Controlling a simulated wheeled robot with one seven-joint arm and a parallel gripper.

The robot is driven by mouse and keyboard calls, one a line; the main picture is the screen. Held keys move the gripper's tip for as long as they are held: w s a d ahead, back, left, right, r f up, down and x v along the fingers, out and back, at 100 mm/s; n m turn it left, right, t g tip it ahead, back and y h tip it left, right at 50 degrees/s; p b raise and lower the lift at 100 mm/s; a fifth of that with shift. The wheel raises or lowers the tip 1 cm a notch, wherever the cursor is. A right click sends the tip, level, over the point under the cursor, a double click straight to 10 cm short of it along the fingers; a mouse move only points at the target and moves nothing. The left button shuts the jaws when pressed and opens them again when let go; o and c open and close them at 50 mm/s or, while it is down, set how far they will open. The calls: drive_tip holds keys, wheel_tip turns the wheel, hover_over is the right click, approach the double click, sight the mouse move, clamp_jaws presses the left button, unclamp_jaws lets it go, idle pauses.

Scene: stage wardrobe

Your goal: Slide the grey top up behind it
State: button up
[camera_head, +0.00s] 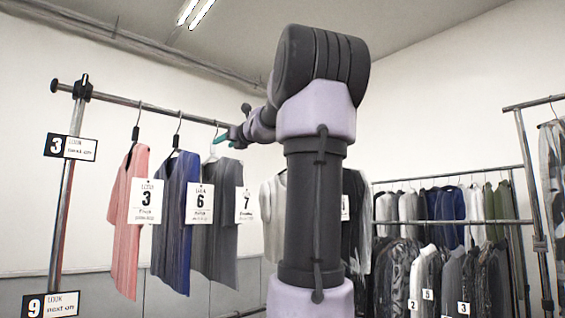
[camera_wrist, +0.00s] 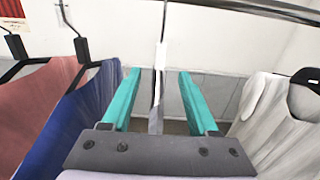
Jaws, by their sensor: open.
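The grey top (camera_head: 216,215) hangs from the rail by a pale hanger, to the right of the blue top (camera_head: 174,225), and carries a tag marked 7. My gripper (camera_head: 226,137) is up at the hanger of the grey top, just below the rail. In the wrist view its two teal fingers (camera_wrist: 160,74) stand apart, one on each side of a pale hanger (camera_wrist: 158,62) seen nearly edge-on. A narrow grey strip shows below that hanger; most of the cloth there is hidden by the gripper body. The blue top (camera_wrist: 68,125) is left of the fingers.
The pink top (camera_head: 138,220) hangs at the far left of the rail (camera_head: 150,108). A whitish top (camera_wrist: 275,125) hangs right of my fingers, with a gap between. Size-marker signs (camera_head: 70,147) are on the left post. Fuller racks (camera_head: 450,222) stand at the right.

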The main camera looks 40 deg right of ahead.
sight(214, 148)
drive_tip(key=shift+w+a, duration=0.15)
drive_tip(key=shift+w, duration=4.6)
drive_tip(key=shift+w+d, duration=0.55)
drive_tip(key=shift+d, duration=15.65)
drive_tip(key=s, duration=1.3)
drive_tip(key=shift+a, duration=0.45)
drive_tip(key=shift+s, duration=0.1)
